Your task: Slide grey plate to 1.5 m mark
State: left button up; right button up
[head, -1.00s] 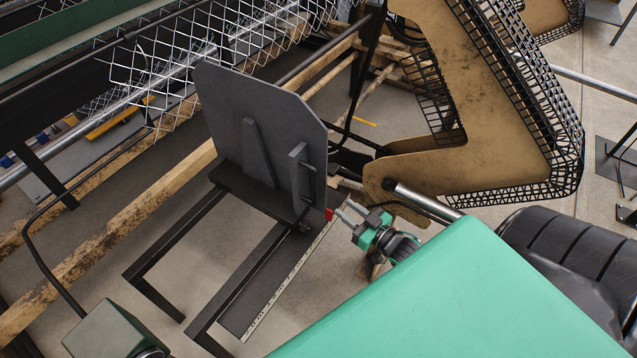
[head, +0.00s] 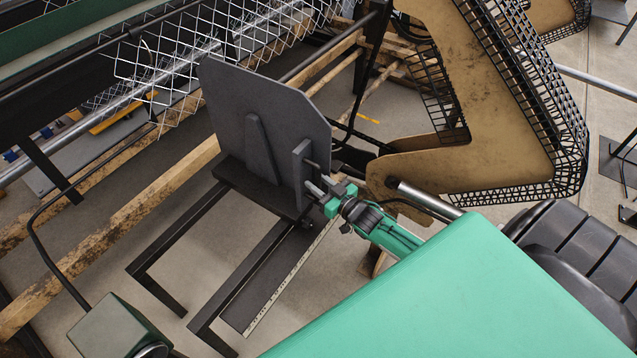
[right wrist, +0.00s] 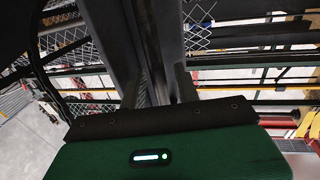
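The grey plate (head: 262,110) stands upright on a dark carriage over two dark rails. A handle (head: 301,172) sticks out on its right side. A pale ruler strip (head: 285,282) with fine marks runs along the slide below; I cannot read its numbers. My right gripper (head: 316,190) is at the handle, its fingers pointing at it from the right. In the right wrist view the two fingers (right wrist: 158,90) stand apart with a dark upright bar between them; firm contact does not show. My left gripper is out of view.
Wire mesh (head: 220,40) hangs behind the plate. A tan machine frame with a black cage guard (head: 480,110) stands close on the right. A wooden beam (head: 120,225) runs along the left. A green-grey box (head: 112,330) sits at the lower left.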

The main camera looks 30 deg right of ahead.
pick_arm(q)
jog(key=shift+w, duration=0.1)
pick_arm(e)
grip_shut()
jog(key=shift+w+d, duration=0.1)
jog(key=shift+d, duration=0.05)
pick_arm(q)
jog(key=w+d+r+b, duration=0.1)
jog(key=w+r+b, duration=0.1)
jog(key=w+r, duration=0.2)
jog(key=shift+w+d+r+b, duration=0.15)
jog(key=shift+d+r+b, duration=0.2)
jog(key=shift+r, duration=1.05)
pick_arm(e)
jog(key=w+d, duration=0.3)
jog(key=d, duration=0.5)
jog(key=shift+w+d+r, duration=0.15)
jog(key=shift+w, duration=0.05)
grip_release()
jog(key=shift+d, duration=0.1)
